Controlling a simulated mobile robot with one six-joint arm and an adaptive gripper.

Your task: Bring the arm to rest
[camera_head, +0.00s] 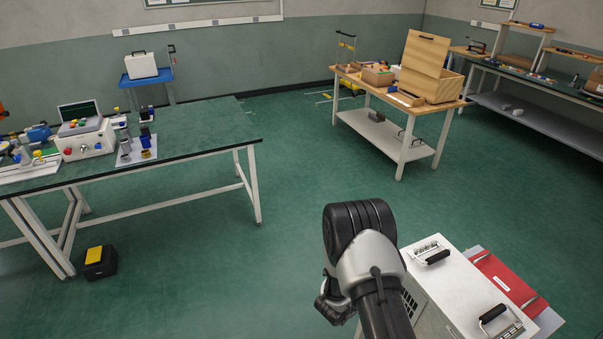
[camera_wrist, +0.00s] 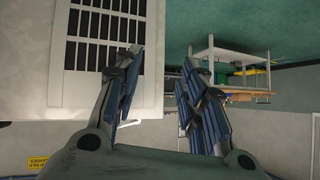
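My gripper (camera_wrist: 163,62) is open in the wrist view. Its two blue-grey fingers stand apart with nothing between them. In the head view my arm, with a black and silver wrist, comes up from the bottom centre; the fingertips cannot be made out there. A white equipment box (camera_head: 450,285) with black handles on top stands just right of my wrist. A white panel with a dark vent grille (camera_wrist: 102,40) fills the upper left of the wrist view, close behind the left finger.
A red folder (camera_head: 508,278) lies beside the white box. A green-topped bench (camera_head: 200,125) with devices stands at left, a black and yellow case (camera_head: 100,262) under it. A wooden table (camera_head: 455,105) with a wooden box stands at the back right. Green floor (camera_head: 290,190) between is clear.

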